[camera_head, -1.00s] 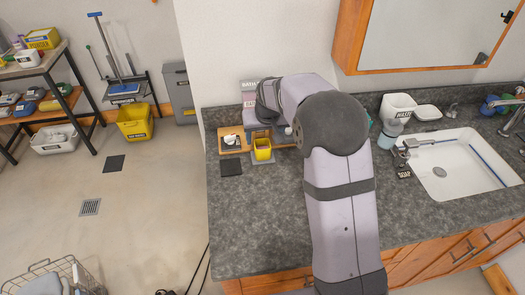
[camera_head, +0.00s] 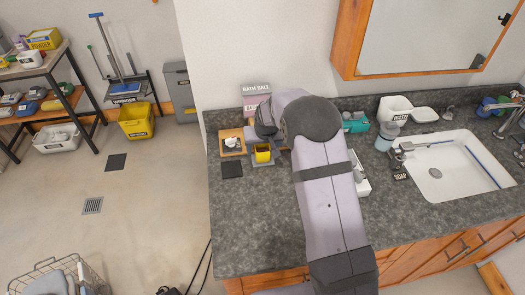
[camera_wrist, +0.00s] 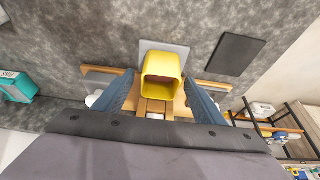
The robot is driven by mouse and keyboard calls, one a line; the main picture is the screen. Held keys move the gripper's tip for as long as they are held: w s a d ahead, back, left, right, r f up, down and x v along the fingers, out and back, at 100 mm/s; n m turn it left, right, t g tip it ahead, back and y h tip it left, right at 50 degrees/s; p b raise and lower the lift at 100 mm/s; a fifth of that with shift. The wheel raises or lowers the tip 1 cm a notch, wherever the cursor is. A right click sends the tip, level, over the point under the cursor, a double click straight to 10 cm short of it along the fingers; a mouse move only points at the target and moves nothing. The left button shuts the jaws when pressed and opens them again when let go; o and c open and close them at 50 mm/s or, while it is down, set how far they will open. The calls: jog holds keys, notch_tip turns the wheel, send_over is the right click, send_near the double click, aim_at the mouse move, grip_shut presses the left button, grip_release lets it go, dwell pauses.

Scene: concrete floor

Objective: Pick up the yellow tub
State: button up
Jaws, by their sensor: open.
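The yellow tub (camera_head: 262,157) stands on a grey square mat on the dark countertop, near the left end, beside a wooden tray. In the wrist view the yellow tub (camera_wrist: 163,70) shows its open top, with the grey mat (camera_wrist: 180,52) behind it. My gripper (camera_wrist: 159,78) is open, with one blue-grey finger on each side of the tub. The fingers look apart from its walls; whether they touch I cannot tell. In the head view my arm hides most of the gripper.
A wooden tray (camera_head: 232,151) with a white item is left of the tub. A dark square (camera_head: 232,169) lies in front of it. A bath salt box (camera_head: 256,93) stands behind, a teal box (camera_head: 355,122) to the right. The front left counter is clear.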

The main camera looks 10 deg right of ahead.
jog(key=shift+w+f, duration=0.1)
jog(key=shift+f, duration=0.15)
jog(key=c, duration=1.3)
jog(key=shift+o, duration=0.2)
jog(key=shift+r, duration=0.1)
notch_tip(320, 180, up, 18)
jog(key=b, duration=0.5)
